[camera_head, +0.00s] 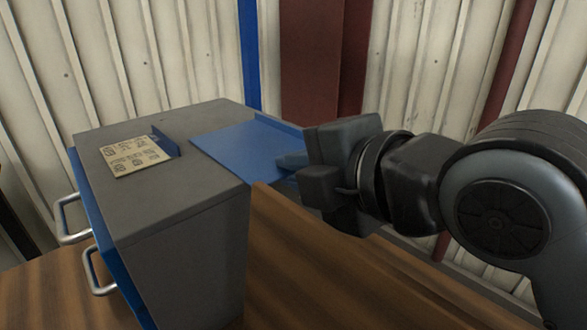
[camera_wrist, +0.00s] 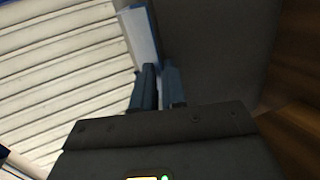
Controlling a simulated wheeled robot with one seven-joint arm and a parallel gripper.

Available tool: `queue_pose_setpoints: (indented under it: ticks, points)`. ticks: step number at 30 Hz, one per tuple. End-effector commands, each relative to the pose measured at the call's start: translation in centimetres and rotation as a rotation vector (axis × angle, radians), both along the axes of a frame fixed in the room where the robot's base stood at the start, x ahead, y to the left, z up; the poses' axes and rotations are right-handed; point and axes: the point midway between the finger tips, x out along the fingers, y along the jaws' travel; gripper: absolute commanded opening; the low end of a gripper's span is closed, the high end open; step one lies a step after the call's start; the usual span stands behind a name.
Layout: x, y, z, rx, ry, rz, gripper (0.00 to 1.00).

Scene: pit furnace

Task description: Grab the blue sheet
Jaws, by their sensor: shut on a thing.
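The blue sheet (camera_head: 243,149) is a thin flat panel that lies at the right end of the grey box's top and sticks out past its edge. My gripper (camera_head: 293,160) is at the sheet's right edge, shut on it, with the arm coming in from the right. In the wrist view, my gripper's two dark fingers (camera_wrist: 158,88) are close together at the sheet (camera_wrist: 141,36), which shows as a narrow blue strip with a pale face. The exact contact between fingers and sheet is partly hidden by the gripper body.
The grey box (camera_head: 180,215) has a blue front with metal handles (camera_head: 75,220) on the left. A tan label (camera_head: 136,155) lies on its top beside a small blue upright piece (camera_head: 165,143). It stands on a wooden table (camera_head: 320,275). A corrugated wall (camera_head: 190,50) rises behind.

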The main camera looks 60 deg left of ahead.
Motion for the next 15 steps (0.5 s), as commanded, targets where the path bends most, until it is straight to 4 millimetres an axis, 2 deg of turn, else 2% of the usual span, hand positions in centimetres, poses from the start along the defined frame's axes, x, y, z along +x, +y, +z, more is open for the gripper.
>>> queue_pose_setpoints:
  ticks: [1,7,15]
  points:
    - [0.0,0.0,-0.8,-0.018,0.002,0.001,0.0]
    - [0.0,-0.1,-0.8,-0.02,0.003,0.0,0.0]
    - [-0.1,0.0,1.9,-0.017,0.003,0.0,0.0]
